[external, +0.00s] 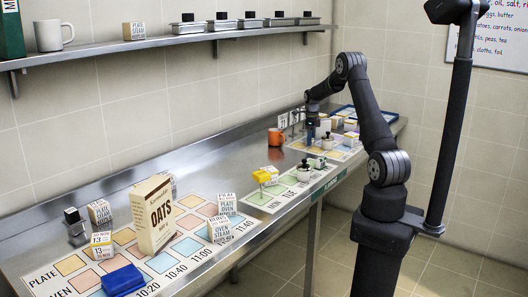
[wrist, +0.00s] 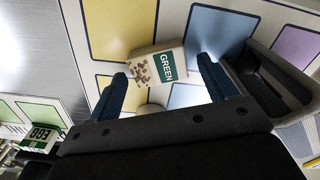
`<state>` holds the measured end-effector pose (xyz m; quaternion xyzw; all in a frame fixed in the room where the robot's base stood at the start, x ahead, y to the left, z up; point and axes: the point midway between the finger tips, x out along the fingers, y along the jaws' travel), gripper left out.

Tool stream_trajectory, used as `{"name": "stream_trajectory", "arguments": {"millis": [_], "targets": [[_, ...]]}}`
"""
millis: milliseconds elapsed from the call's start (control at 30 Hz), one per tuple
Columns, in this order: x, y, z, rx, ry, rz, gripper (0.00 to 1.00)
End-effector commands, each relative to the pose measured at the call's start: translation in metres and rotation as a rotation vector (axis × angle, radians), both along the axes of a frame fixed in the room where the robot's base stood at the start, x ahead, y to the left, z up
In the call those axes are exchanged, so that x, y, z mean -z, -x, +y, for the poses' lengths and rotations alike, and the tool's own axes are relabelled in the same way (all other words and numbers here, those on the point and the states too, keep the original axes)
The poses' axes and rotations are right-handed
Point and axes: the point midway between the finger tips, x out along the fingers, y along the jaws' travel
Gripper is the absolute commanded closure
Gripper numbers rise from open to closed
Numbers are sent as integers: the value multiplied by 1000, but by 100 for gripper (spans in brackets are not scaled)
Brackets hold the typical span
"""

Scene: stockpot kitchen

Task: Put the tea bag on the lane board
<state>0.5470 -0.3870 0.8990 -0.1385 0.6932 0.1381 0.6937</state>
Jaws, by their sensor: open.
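A small pale packet labelled GREEN (wrist: 160,66), with brown dots on its face, lies on a board (wrist: 225,30) with yellow, blue and purple squares in the wrist view. I take the packet for the tea bag. My gripper (wrist: 170,84) is open, its blue fingertips on either side of the packet's lower edge; contact is unclear. In the external view my gripper (external: 311,126) is low over the far coloured board (external: 308,151). Nearer are a green-squared board (external: 272,202) and a large board with PLATE and OVEN rows (external: 60,284); none is marked as the lane board.
An orange mug (external: 276,139) stands left of the far board. A yellow item (external: 265,175) is on the green board. An oats box (external: 153,216), several small cartons and a blue block (external: 122,280) crowd the near board. A wall shelf (external: 165,42) runs behind. Bare steel lies mid-counter.

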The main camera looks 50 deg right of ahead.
Motion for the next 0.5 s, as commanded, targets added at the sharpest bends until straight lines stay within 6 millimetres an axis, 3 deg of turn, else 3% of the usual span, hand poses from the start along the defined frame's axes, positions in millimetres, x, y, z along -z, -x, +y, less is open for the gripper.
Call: {"name": "stream_trajectory", "arguments": {"millis": [233,500], "targets": [[-15,-1,0,0,1,-2,23],[-72,0,0,0,2,-3,23]]}}
